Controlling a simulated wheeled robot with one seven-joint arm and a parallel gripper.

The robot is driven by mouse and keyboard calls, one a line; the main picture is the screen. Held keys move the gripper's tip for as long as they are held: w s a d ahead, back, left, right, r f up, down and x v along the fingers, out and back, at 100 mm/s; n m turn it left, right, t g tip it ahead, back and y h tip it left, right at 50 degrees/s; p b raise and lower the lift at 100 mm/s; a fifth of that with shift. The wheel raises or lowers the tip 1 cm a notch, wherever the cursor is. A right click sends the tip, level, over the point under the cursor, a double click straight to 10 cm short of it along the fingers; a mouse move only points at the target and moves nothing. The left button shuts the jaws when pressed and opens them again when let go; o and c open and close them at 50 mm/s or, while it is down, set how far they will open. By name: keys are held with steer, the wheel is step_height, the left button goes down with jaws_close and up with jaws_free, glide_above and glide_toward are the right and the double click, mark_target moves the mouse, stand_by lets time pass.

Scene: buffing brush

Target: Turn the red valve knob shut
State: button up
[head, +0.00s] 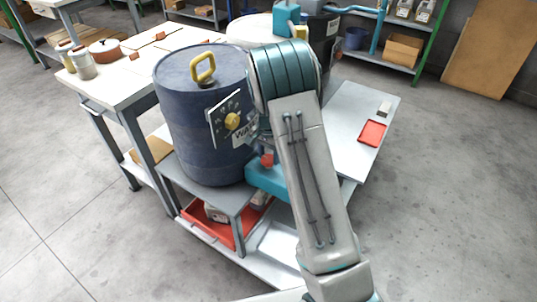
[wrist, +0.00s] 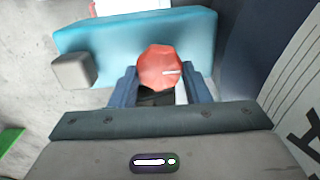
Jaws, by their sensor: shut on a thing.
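The red valve knob (wrist: 158,66) is a faceted disc with a short white mark pointing right in the wrist view. It sits in front of a teal block (wrist: 85,38). My gripper (wrist: 160,84) has its blue fingers on both sides of the knob and is shut on it. In the head view the knob (head: 267,160) shows as a small red patch beside my arm, above the teal block (head: 264,181). My arm hides most of the gripper and of the valve there.
A dark blue drum (head: 195,120) with a yellow handle and a yellow knob on a plate (head: 218,128) stands left of my gripper on a grey stand (head: 228,204). A red tray (head: 373,132) lies on a pale surface at right. A grey block (wrist: 73,71) adjoins the teal block.

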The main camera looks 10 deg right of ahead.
steer(key=o, duration=1)
steer(key=shift+c, duration=0.2)
step_height(320, 180, up, 14)
steer(key=p, duration=0.2)
